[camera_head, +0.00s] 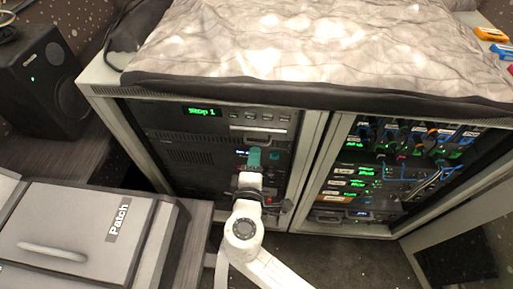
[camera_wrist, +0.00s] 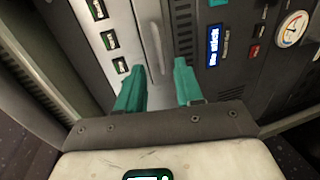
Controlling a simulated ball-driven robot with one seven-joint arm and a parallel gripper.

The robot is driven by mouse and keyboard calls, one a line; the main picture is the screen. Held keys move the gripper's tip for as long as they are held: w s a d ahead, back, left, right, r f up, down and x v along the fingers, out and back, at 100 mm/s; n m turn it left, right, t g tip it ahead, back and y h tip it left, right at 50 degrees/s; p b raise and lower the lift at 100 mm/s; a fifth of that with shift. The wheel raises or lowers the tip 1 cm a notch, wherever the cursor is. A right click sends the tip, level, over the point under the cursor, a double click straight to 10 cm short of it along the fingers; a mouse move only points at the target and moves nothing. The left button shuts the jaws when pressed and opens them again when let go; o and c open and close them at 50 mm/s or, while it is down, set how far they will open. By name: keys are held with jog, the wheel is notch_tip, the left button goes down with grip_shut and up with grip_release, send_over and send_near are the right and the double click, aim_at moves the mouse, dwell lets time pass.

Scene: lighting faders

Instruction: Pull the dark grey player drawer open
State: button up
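The player unit sits in the top of the rack's left bay, with a green-lit display (camera_head: 202,111). Its grey drawer front (camera_head: 265,120) carries a row of small buttons and a bar handle (camera_head: 258,142) along its lower edge. In the wrist view the same front (camera_wrist: 112,22) has a long pale bar handle (camera_wrist: 152,35). My gripper (camera_head: 254,156), with teal fingers, is just below the handle in the head view. In the wrist view my gripper (camera_wrist: 158,66) is open, and the handle's end shows between the fingertips. Contact cannot be told; the drawer looks shut.
Below the player is a dark panel with a blue display (camera_wrist: 213,45) and a round gauge (camera_wrist: 291,29). The right bay (camera_head: 345,185) holds patched cables. A grey Patch case (camera_head: 75,230) stands at left front, a speaker (camera_head: 42,80) behind it. A cloth (camera_head: 290,45) covers the rack top.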

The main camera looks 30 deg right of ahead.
jog(key=shift+x, duration=2.5)
jog(key=shift+c, duration=0.5)
grip_shut()
jog(key=shift+f, duration=0.1)
